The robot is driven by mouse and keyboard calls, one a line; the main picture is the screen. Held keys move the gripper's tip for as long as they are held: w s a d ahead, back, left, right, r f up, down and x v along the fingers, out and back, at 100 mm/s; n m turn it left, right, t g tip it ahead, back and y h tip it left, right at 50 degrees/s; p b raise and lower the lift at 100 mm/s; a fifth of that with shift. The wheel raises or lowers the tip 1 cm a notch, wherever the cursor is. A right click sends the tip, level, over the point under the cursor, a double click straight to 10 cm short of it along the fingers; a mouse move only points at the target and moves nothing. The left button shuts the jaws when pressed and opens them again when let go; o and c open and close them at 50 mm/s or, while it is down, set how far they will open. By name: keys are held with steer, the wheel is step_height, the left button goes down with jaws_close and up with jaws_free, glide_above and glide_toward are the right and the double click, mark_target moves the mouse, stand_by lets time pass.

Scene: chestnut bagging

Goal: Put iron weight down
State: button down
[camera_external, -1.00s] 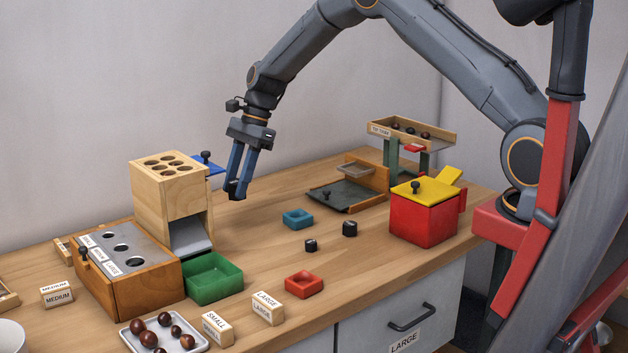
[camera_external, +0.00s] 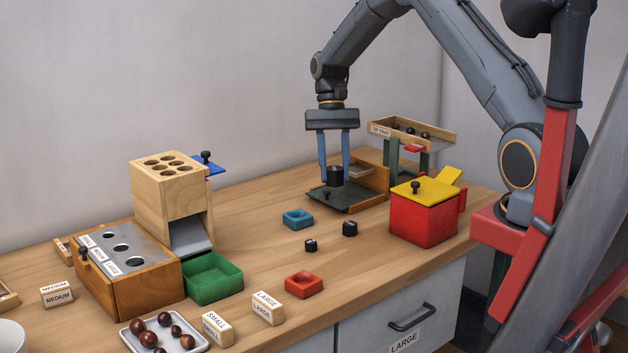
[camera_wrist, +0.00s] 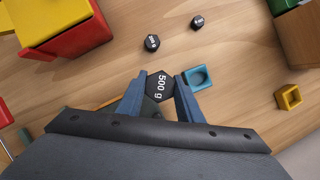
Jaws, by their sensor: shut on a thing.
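The iron weight (camera_external: 335,175) is a black hexagonal piece, and its face (camera_wrist: 160,86) reads "500 g" in the wrist view. My gripper (camera_external: 335,178) points down and is shut on it, with one blue finger on each side. In the external view, the weight is over the dark plate (camera_external: 328,201) of a small wooden stand, near the back of the table. I cannot tell whether the weight touches the plate. Two smaller black weights (camera_external: 350,228) (camera_external: 310,245) stand apart on the table in front of the stand.
A blue tray (camera_external: 298,219) lies left of the weights and a red tray (camera_external: 304,284) in front. A red box (camera_external: 423,221) with a yellow lid stands right. The tip tray (camera_external: 412,132) is behind. A green bin (camera_external: 214,278) and wooden block (camera_external: 170,200) stand left.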

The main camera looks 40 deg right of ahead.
steer(key=s+d+r+n+h, duration=0.1)
steer(key=s+d+n+h, duration=0.1)
steer(key=s+d+n, duration=0.55)
steer(key=shift+m+g+h, duration=0.3)
steer(key=shift+m+g, duration=0.05)
steer(key=shift+g, duration=0.05)
steer(key=d+f, duration=0.1)
steer(key=s+d+f, duration=0.1)
steer(key=f, duration=0.1)
steer(key=d+f, duration=0.1)
steer(key=f, duration=0.1)
steer(key=shift+s+d+f+p, duration=0.15)
steer(key=shift+s+d+p, duration=0.05)
steer(key=shift+s+p, duration=0.1)
steer(key=shift+f+p, duration=0.35)
steer(key=shift+f, duration=1.9)
steer(key=shift+f, duration=0.15)
steer(key=c, duration=1.3)
jaws_free()
steer(key=shift+o, duration=0.2)
